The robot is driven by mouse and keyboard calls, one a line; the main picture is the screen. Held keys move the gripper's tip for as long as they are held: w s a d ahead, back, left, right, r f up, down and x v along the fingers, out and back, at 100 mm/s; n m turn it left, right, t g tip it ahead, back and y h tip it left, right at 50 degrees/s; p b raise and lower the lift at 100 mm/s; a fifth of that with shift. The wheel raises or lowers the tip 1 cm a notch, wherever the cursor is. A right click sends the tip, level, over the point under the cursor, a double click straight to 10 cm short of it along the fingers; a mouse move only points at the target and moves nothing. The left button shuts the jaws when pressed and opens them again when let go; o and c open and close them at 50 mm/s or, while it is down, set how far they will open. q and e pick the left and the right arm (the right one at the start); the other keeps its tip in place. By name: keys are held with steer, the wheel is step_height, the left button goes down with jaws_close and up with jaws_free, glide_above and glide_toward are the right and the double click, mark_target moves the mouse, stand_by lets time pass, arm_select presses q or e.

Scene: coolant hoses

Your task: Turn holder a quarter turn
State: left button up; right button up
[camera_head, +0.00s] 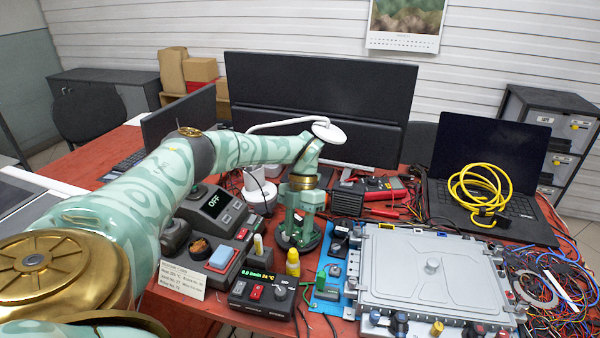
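My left arm reaches in from the left and bends down at the middle of the table. My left gripper (299,228) points downward there, below a gold ring on my wrist. It is over a dark, round-based thing (298,244), which may be the holder; the gripper covers most of it. I cannot tell whether the fingers touch it, nor whether they are open or shut. How the holder is turned cannot be made out. My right gripper is not in view.
A grey lidded box (430,270) stands right of the gripper, beside a blue plate (325,294). A flow meter (262,291), a yellow bottle (293,263) and an OFF display unit (213,208) crowd the front and left. A laptop (487,170) holds a yellow cable (478,190).

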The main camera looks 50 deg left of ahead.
arm_select(q)
steer(key=v, duration=1.1)
steer(key=shift+p, duration=0.45)
steer(key=shift+w, duration=0.1)
